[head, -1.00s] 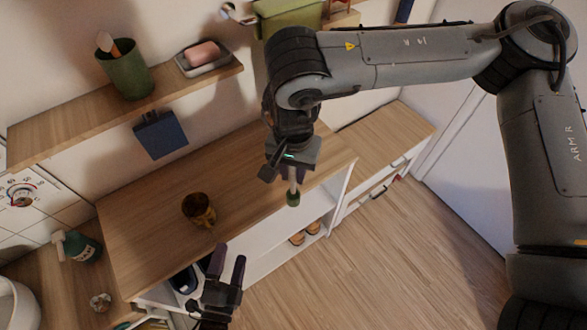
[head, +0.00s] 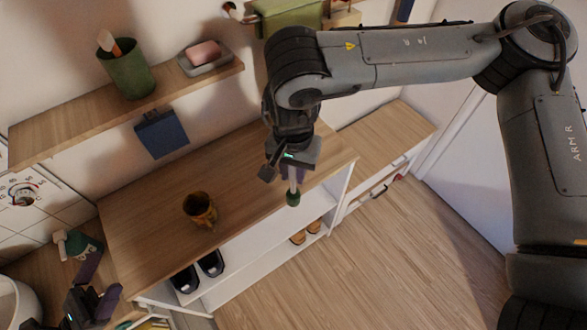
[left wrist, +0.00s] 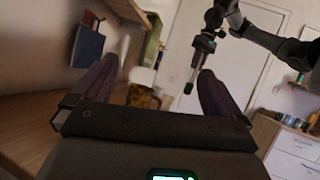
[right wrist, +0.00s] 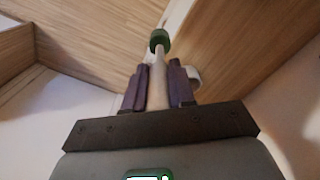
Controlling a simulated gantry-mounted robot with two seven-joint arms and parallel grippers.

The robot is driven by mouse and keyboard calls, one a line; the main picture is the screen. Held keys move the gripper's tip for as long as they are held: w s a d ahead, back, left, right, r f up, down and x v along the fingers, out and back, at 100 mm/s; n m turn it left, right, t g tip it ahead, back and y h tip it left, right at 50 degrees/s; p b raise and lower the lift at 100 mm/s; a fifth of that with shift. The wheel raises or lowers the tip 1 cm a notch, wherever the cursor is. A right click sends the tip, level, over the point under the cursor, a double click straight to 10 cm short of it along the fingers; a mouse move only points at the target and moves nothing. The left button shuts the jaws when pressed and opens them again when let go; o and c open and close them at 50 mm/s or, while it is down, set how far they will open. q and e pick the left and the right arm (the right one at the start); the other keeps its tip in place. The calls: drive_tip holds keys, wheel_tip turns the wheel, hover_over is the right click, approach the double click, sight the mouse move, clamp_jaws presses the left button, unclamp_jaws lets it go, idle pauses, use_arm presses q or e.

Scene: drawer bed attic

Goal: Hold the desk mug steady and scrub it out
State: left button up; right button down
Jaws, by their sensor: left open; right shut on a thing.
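The brown-yellow mug (head: 200,209) stands upright on the wooden top of the shoe cabinet, with no gripper touching it. My right gripper (head: 292,170) is shut on the pale handle of a brush with a green head (head: 292,199). The brush points down beyond the cabinet's front edge, right of the mug and apart from it. The brush also shows in the right wrist view (right wrist: 160,75) and left wrist view (left wrist: 188,86). My left gripper (head: 100,279) is open and empty at the lower left, left of the mug, near the spray bottle.
A wall shelf (head: 60,134) carries a green cup (head: 126,70) and a soap dish (head: 205,60). A blue box (head: 161,134) hangs below it. A green spray bottle (head: 84,245) stands at the left, partly behind my left gripper. The cabinet top (head: 150,240) around the mug is clear.

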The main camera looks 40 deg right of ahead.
use_arm(q)
drive_tip(key=w+d+f+m+g+y, duration=0.1)
drive_tip(key=w+d+m+g, duration=0.15)
drive_tip(key=d, duration=0.35)
drive_tip(key=w+d+f+m+g, duration=0.1)
drive_tip(key=d+g, duration=0.3)
drive_tip(key=d, duration=0.2)
drive_tip(key=m+g+y, duration=0.2)
drive_tip(key=m+y, duration=0.1)
drive_tip(key=y, duration=0.2)
approach(202, 219)
drive_tip(key=shift+w+d+f+n, duration=0.3)
drive_tip(key=shift+w+d, duration=0.2)
drive_tip(key=shift+d, duration=0.1)
drive_tip(key=shift+w+a+f+y, duration=0.5)
drive_tip(key=shift+f+y, duration=0.1)
drive_tip(key=shift+f, duration=0.1)
drive_tip(key=shift+x, duration=4.9)
drive_tip(key=shift+s, duration=0.1)
drive_tip(key=c, duration=0.8)
drive_tip(key=o, duration=0.8)
